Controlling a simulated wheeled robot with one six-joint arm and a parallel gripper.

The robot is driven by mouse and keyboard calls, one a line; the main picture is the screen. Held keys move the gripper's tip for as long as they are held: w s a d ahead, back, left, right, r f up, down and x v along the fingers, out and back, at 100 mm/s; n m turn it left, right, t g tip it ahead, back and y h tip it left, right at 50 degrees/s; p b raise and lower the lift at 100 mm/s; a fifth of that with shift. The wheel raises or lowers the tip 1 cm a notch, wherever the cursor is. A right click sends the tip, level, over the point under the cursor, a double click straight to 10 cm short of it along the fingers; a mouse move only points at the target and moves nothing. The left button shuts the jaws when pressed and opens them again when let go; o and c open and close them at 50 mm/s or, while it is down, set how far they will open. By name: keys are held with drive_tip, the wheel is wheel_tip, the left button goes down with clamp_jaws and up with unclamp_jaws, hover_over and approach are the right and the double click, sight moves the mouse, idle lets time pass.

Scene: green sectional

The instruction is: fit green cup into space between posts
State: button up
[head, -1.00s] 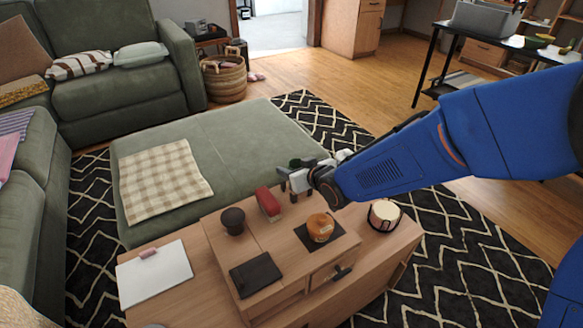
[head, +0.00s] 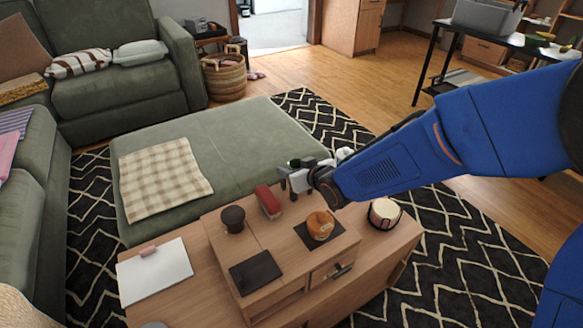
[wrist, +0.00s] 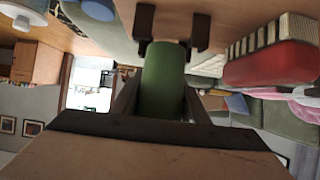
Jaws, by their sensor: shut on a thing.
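The green cup (wrist: 164,80) is held between the fingers of my gripper (wrist: 172,30) in the wrist view. In the head view, my gripper (head: 296,182) is above the back edge of the wooden table, right of a red object, and only a small dark green bit of the cup (head: 294,162) shows. Two dark blocks flank the cup's far end in the wrist view; they look like my fingertips. I cannot make out separate posts in either view.
The red object (head: 268,201), a dark brown knobbed item (head: 233,218), an orange pot (head: 320,225) and a black pad (head: 256,273) are on the wooden table. A white-and-black round container (head: 384,213) stands at its right. The green ottoman (head: 240,140) lies behind.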

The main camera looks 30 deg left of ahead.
drive_tip(key=shift+f, duration=0.8)
idle(1.4)
drive_tip(key=o, duration=1.1)
drive_tip(key=shift+o, duration=0.2)
wheel_tip(320, 180, up, 8)
idle(0.6)
drive_tip(key=shift+w+d, duration=0.1)
idle(0.4)
